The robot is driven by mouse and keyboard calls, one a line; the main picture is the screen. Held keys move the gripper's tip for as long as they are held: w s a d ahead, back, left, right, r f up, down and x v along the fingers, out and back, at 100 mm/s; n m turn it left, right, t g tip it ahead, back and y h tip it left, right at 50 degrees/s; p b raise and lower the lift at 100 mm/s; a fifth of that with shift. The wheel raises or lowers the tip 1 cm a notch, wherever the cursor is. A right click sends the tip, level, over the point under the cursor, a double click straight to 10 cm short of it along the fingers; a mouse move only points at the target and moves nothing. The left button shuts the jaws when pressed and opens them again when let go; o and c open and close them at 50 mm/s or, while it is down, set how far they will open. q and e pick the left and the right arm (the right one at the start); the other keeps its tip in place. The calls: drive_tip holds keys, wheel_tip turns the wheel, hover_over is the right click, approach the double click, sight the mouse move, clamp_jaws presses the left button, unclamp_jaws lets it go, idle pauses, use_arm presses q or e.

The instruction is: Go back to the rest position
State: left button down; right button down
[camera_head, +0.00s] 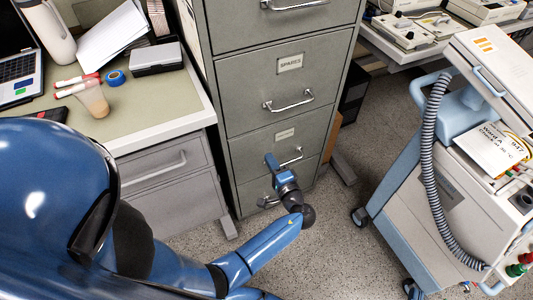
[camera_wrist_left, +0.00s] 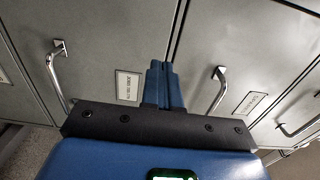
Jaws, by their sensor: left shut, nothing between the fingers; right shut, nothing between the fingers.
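My left gripper (camera_head: 271,160) is in front of the lower drawers of a grey filing cabinet (camera_head: 240,70). In the left wrist view its blue fingers (camera_wrist_left: 164,70) are pressed together with nothing between them. The fingertips appear close to the third drawer's handle (camera_head: 292,158), but I cannot tell the exact gap. In the left wrist view they point at the drawer fronts, between a drawer label (camera_wrist_left: 128,86) and a metal handle (camera_wrist_left: 217,90). All visible drawers look shut. My right gripper is in neither view.
A desk (camera_head: 155,110) with a laptop, cup (camera_head: 93,99), markers and black box (camera_head: 157,59) stands at the left. A wheeled medical cart (camera_head: 460,190) with a corrugated hose stands at the right. Speckled floor (camera_head: 330,245) is open between the cabinet and the cart.

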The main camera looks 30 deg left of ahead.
use_arm(q)
drive_tip(key=s+d+f+m+t+h, duration=0.2)
drive_tip(key=d+f+m+t+h, duration=0.1)
drive_tip(key=d+h, duration=1.2)
drive_tip(key=s+a+r+n+t+h, duration=0.1)
drive_tip(key=s+a+r+n+t, duration=0.25)
drive_tip(key=s+r, duration=0.45)
drive_tip(key=s+a+r+n+t+h, duration=0.2)
drive_tip(key=s+a+r+n, duration=0.3)
drive_tip(key=s, duration=0.4)
drive_tip(key=s+a+n+g+y, duration=0.2)
drive_tip(key=s+a+y, duration=0.2)
drive_tip(key=s, duration=0.3)
wheel_tip(320, 180, up, 15)
drive_tip(key=p, duration=1.4)
drive_tip(key=shift+w+p, duration=0.3)
drive_tip(key=shift+w, duration=0.05)
